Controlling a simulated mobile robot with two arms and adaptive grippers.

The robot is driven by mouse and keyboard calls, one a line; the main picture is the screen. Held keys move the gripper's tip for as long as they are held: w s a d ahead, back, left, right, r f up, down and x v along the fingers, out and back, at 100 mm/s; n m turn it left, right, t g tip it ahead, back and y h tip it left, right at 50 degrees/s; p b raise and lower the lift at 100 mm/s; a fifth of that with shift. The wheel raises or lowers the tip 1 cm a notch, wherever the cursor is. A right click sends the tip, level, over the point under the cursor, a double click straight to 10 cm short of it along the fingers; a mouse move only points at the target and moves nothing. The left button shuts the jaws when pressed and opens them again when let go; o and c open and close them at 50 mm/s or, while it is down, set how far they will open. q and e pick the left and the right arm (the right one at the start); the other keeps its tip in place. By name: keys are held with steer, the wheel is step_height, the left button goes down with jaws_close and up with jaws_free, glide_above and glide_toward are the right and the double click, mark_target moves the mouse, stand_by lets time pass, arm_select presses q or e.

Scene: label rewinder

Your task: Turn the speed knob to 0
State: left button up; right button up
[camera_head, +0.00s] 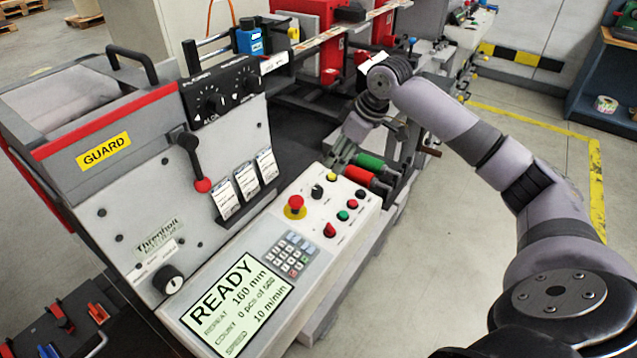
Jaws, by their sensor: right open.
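The speed display (240,305) on the sloped white panel reads READY, with speed 10 m/min. A black knob with a white mark (168,280) sits on the machine's grey front, beside a small label too small to read. Another small black knob (317,191) is on the white panel. Two more dark knobs (215,103) are on a black box above. I cannot tell by lettering which is the speed knob. My right gripper (338,156) is open, beyond the panel's far edge and apart from these knobs. My left gripper is out of view.
A red emergency button (295,204), a keypad (290,254) and several coloured buttons share the panel. A red-ended lever (202,185) sticks out of the front. Green (370,161) and red (357,175) cylinders lie close to my right gripper. Open floor (440,255) lies right.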

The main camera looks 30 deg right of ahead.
mark_target(318, 189)
steer(key=p+x, duration=0.2)
steer(key=x, duration=0.9)
steer(key=shift+w+f, duration=0.25)
steer(key=shift+w, duration=0.05)
steer(key=shift+p+x, duration=0.3)
steer(key=shift+x, duration=1.25)
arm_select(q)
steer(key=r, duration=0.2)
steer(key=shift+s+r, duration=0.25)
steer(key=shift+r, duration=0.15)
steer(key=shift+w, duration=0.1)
arm_select(e)
steer(key=shift+c, duration=0.4)
steer(key=c, duration=0.6)
jaws_close()
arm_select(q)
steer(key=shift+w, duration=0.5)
